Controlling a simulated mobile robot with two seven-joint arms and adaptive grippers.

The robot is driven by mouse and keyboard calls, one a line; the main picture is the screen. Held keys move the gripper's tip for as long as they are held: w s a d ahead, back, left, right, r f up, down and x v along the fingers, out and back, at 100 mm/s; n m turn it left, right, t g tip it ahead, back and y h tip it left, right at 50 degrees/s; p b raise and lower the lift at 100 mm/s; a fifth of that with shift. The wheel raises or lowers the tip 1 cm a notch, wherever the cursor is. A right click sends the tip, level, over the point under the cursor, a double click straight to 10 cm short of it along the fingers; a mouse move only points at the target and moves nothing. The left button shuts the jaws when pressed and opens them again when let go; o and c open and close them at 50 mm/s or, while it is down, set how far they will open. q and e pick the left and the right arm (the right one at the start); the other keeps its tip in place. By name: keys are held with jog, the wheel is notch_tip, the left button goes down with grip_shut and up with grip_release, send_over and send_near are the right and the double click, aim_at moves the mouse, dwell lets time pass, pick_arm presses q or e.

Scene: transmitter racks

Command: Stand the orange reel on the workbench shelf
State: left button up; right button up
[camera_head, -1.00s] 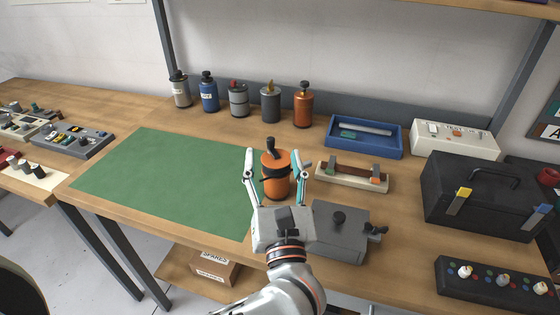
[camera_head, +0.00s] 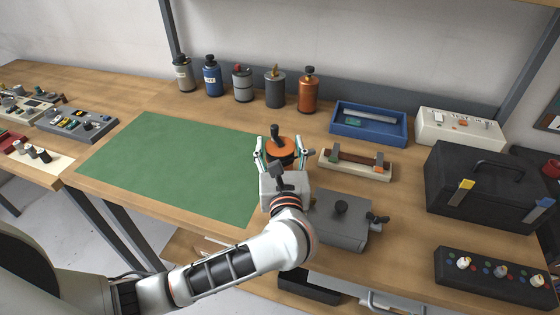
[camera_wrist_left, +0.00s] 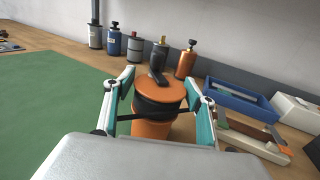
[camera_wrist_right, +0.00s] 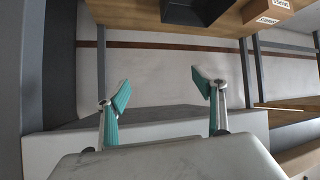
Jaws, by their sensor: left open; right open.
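The orange reel (camera_head: 282,146) stands upright on the workbench, by the right edge of the green mat (camera_head: 170,165). It has an orange top with a black knob and a black band around its middle, seen in the left wrist view (camera_wrist_left: 158,108). My left gripper (camera_head: 284,154) is open, with one finger on each side of the reel. I cannot tell whether the fingers touch it. The gripper body hides the reel's lower part in the head view. My right gripper (camera_wrist_right: 165,90) is open and empty, seen only in its wrist view, below bench height.
Several canisters (camera_head: 243,84) stand along the back, including a copper-orange one (camera_head: 308,92). Close on the right are a grey box (camera_head: 340,222), a cream holder (camera_head: 355,166) and a blue tray (camera_head: 369,124). A black toolbox (camera_head: 480,185) stands further right. The mat is clear.

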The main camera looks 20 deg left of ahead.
pick_arm(q)
jog(key=shift+r, duration=0.1)
grip_shut()
